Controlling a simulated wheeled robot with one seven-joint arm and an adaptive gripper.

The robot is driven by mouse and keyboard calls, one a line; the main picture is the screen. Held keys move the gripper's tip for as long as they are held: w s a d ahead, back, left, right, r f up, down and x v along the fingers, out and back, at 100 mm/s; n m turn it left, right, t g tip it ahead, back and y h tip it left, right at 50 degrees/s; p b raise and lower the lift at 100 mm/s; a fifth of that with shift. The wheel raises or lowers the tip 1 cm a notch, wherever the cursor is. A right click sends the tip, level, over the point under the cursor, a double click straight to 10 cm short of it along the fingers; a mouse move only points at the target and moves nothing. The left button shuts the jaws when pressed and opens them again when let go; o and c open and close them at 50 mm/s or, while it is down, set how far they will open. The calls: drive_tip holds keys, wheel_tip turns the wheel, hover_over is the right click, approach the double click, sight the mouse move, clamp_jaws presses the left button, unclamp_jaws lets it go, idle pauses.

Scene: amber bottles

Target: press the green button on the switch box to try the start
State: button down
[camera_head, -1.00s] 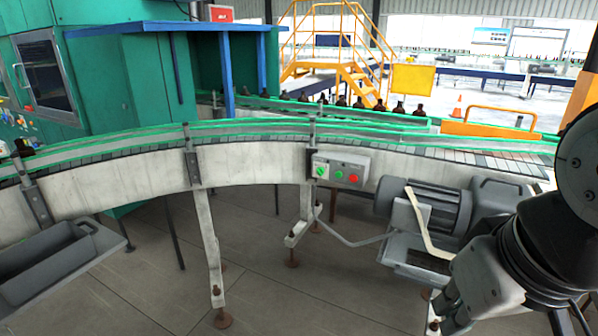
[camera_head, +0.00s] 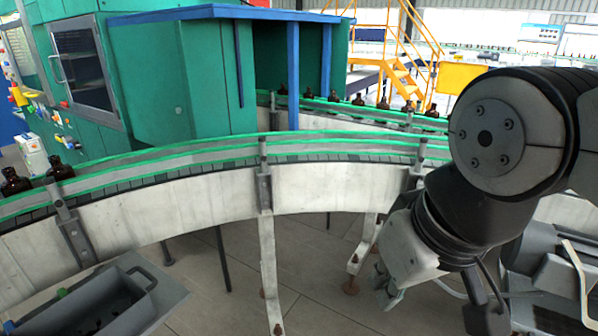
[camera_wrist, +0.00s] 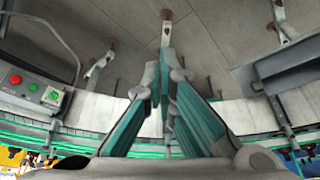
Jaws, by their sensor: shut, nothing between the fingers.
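The grey switch box (camera_wrist: 35,92) shows at the left edge of the wrist view, on the pale side wall of the conveyor, upside down. In the head view the box is hidden behind my arm. My gripper (camera_wrist: 164,75) is shut and empty in the wrist view, pointing toward the floor, to the right of the box and apart from it. In the head view my gripper (camera_head: 388,290) hangs low in front of the conveyor.
The curved conveyor (camera_head: 170,215) crosses the head view. A grey bin (camera_head: 90,305) stands in front of it at lower left. Conveyor legs (camera_head: 268,260) reach the floor near my gripper. A motor (camera_head: 545,250) sits at right behind my arm. Amber bottles (camera_head: 58,168) stand on the belt.

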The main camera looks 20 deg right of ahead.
drive_tip(key=shift+w+a, duration=0.25)
drive_tip(key=shift+w, duration=0.15)
drive_tip(key=w+f+m+y+b, duration=0.4)
drive_tip(key=w+f+m+b, duration=0.15)
drive_tip(key=w, duration=0.55)
drive_tip(key=w+d+f+m+t+y+b, duration=0.25)
drive_tip(key=w+d+f+m+b, duration=0.3)
drive_tip(key=w+d, duration=0.5)
drive_tip(key=w+d+f+m+t+h+b, duration=0.1)
drive_tip(key=w+d+f+m+t+h, duration=0.15)
drive_tip(key=d, duration=0.35)
drive_tip(key=w+d+f+m+t+h+b, duration=0.1)
drive_tip(key=w+d+f+m+t, duration=0.1)
drive_tip(key=w+d+m, duration=0.3)
drive_tip(key=s+d+f+m+h+b, duration=0.1)
drive_tip(key=d+f, duration=0.1)
drive_tip(key=d, duration=0.4)
drive_tip(key=s+d+f+m+t+h+b, duration=0.1)
drive_tip(key=s+d+f+m+h, duration=0.1)
drive_tip(key=d, duration=0.5)
drive_tip(key=s+d+f+m+h+b, duration=0.1)
drive_tip(key=d+f+m+h, duration=0.1)
drive_tip(key=d+f, duration=0.2)
drive_tip(key=d, duration=0.2)
drive_tip(key=shift+s+d+t, duration=0.15)
drive_tip(key=shift+d+t, duration=0.15)
